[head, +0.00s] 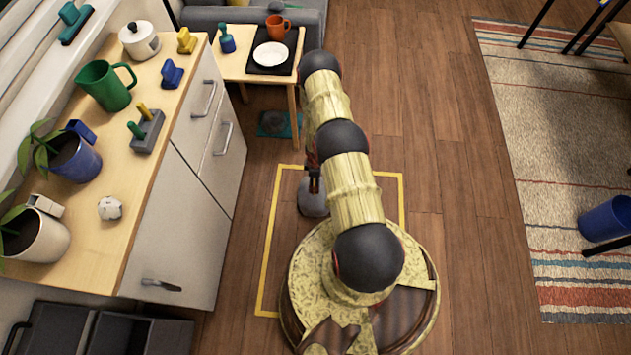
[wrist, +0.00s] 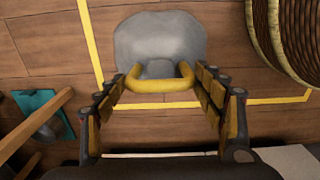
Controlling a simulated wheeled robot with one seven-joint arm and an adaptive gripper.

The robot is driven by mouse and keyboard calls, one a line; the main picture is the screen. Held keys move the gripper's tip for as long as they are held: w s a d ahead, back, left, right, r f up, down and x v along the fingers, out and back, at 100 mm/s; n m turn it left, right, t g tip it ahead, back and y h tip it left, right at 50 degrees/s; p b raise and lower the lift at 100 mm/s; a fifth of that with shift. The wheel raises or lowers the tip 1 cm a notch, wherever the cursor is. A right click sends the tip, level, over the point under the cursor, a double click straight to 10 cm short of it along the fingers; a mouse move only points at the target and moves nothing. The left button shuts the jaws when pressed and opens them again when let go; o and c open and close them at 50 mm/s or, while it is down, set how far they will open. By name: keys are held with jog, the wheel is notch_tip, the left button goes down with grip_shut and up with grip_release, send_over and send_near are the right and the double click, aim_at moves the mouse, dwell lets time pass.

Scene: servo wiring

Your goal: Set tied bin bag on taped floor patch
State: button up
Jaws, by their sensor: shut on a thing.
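A grey bin bag (head: 313,198) with a yellow loop handle (wrist: 160,86) hangs from or stands under my gripper (head: 315,181). In the wrist view the grey bag (wrist: 160,42) lies beyond the fingers, and the loop spans between them. My gripper (wrist: 161,80) is shut on the loop. The yellow tape outline (head: 270,230) marks a floor patch, and its line also shows in the wrist view (wrist: 90,50). In the head view the bag appears inside the outline, near its far left corner. I cannot tell whether it touches the floor. My arm and base hide part of the patch.
A white cabinet (head: 185,240) with a wooden top stands left of the patch. A small wooden table (head: 237,65) is at the back, with a teal item (head: 278,124) on the floor before it. A striped rug (head: 560,180) and a blue bin (head: 605,220) lie right. Floor between is clear.

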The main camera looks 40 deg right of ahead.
jog(key=shift+f, duration=0.1)
jog(key=o, duration=2.1)
